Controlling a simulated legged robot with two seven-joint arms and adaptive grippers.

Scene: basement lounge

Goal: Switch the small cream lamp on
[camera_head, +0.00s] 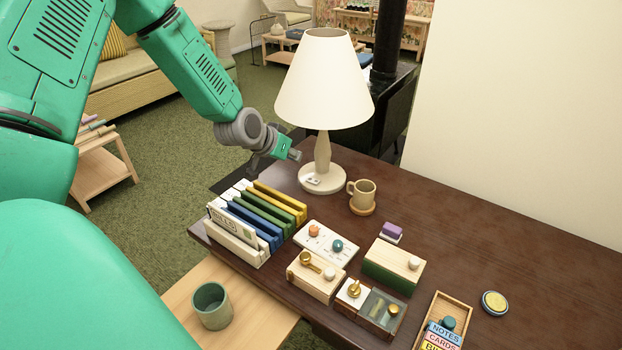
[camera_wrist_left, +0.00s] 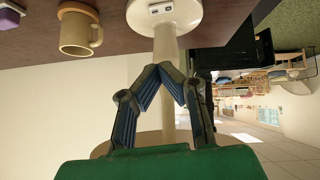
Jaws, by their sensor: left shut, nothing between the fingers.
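The small cream lamp (camera_head: 322,152) stands upright near the back edge of the dark desk, with a wide cream shade and a round base. A small switch plate (camera_head: 313,181) sits on the front of the base. I cannot tell whether the lamp is lit. My left gripper (camera_head: 293,155) is just left of the lamp's stem, above the base, shut and empty. In the left wrist view the lamp (camera_wrist_left: 166,45) appears upside down, its switch plate (camera_wrist_left: 160,8) at the top, beyond my shut fingertips (camera_wrist_left: 168,68). My right gripper is out of view.
A mug (camera_head: 362,195) on a coaster stands right of the lamp. A file rack (camera_head: 250,225) is at the desk's left edge. Several small boxes with knobs, including a green-sided one (camera_head: 393,267), fill the front. The desk's right side (camera_head: 530,240) is mostly clear.

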